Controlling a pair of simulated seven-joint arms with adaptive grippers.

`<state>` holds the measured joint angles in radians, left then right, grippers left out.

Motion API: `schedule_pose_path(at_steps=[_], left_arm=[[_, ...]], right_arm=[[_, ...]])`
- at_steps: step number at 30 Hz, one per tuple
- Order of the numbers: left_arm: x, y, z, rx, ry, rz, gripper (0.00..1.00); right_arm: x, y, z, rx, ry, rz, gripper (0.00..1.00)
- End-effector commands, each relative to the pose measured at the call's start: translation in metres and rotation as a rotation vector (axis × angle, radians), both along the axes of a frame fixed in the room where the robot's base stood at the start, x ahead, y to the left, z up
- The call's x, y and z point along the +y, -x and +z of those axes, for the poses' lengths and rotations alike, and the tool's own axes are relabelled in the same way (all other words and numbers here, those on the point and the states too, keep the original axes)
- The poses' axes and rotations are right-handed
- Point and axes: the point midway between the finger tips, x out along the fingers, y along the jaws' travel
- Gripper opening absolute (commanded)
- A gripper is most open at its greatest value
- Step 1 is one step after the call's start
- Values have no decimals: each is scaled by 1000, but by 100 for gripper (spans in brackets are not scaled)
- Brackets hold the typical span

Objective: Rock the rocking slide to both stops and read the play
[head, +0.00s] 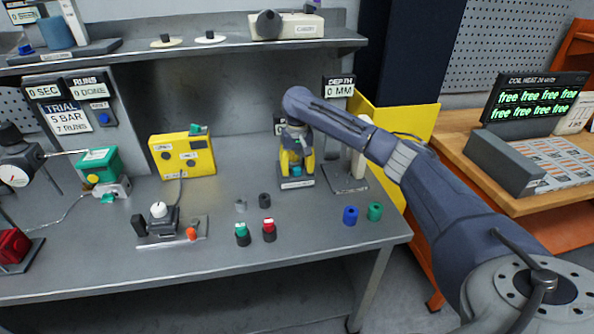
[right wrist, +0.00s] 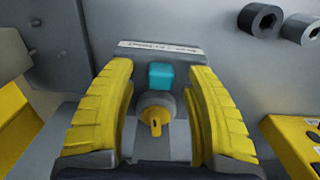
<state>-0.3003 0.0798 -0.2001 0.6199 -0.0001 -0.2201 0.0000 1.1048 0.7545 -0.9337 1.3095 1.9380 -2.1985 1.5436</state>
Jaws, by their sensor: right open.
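My right gripper (head: 296,162) reaches down at the back right of the bench, over a small labelled fixture (head: 296,184). In the right wrist view its two yellow fingers are open, one on each side of a teal block (right wrist: 161,76) and a grey round part with a yellow pin (right wrist: 155,122). A gap shows between each finger and these parts. The fixture's label is too small to read, so I cannot tell for sure that it is the rocking slide. The gripper and arm partly hide it in the head view. My left gripper is not in view.
A grey stand (head: 346,183) is close right of the fixture. A yellow box (head: 182,155) is to its left. A green-capped and a red-capped part (head: 269,230), blue (head: 350,215) and green (head: 374,211) cylinders stand forward. The front right bench top is mostly clear.

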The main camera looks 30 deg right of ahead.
Motion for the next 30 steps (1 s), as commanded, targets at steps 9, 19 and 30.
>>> schedule_pose_path(at_steps=[9, 19, 30], left_arm=[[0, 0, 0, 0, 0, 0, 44], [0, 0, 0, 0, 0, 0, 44], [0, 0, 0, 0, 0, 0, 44]], right_arm=[[0, 0, -10, 0, -1, 0, 53], [0, 0, -9, 0, -1, 0, 43], [0, 0, -9, 0, -1, 0, 0]])
